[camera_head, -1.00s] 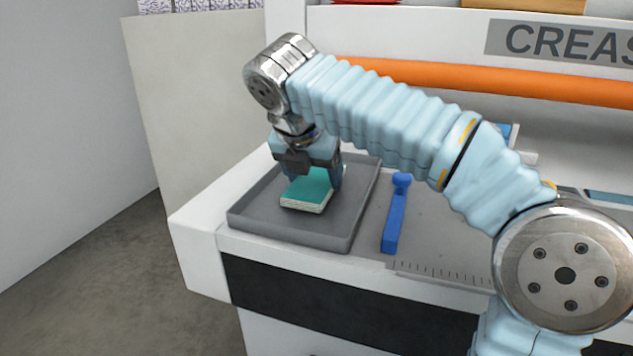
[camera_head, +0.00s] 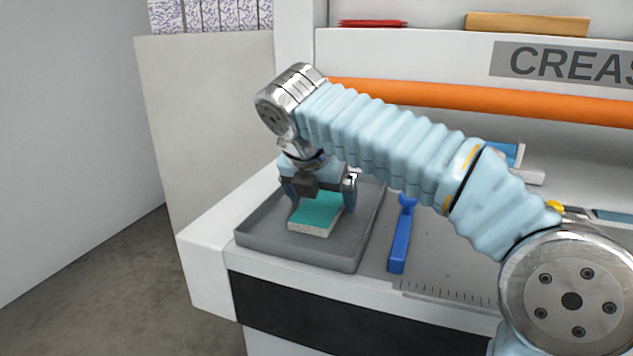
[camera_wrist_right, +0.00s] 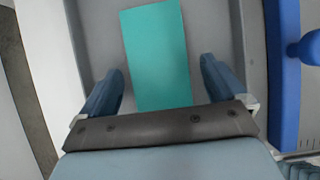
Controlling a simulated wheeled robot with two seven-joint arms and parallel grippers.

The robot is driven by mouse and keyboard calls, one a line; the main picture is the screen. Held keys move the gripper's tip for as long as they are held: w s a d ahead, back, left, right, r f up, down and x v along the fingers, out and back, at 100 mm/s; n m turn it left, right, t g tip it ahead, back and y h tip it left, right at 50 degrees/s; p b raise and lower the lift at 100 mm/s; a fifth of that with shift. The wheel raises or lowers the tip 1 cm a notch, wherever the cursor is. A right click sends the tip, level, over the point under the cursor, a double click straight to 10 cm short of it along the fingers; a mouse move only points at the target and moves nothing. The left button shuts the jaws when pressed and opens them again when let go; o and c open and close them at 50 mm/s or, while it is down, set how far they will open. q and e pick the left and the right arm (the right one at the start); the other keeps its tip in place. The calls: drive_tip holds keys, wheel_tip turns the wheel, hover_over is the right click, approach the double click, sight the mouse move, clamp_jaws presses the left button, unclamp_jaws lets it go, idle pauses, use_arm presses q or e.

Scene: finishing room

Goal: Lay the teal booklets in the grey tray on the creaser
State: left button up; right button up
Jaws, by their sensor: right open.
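A teal booklet (camera_head: 316,213) lies flat in the grey tray (camera_head: 290,250) at the left end of the creaser (camera_head: 205,250). The booklet also shows in the right wrist view (camera_wrist_right: 157,52), lying lengthwise between the fingers. My right gripper (camera_head: 319,199) is open just above the booklet, one finger on each side. In the right wrist view the fingers of my right gripper (camera_wrist_right: 160,85) stand apart from the booklet's edges, with a gap on both sides. Whether more booklets lie beneath cannot be told. My left gripper is not in view.
A blue lever-like part (camera_head: 400,240) stands just right of the tray, beside a ruler scale (camera_head: 440,292). An orange bar (camera_head: 430,98) runs across behind my arm. A blue-and-white object (camera_head: 515,158) lies farther right. Open floor (camera_head: 120,270) is at the left.

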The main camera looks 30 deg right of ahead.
drive_tip(key=v, duration=1.2)
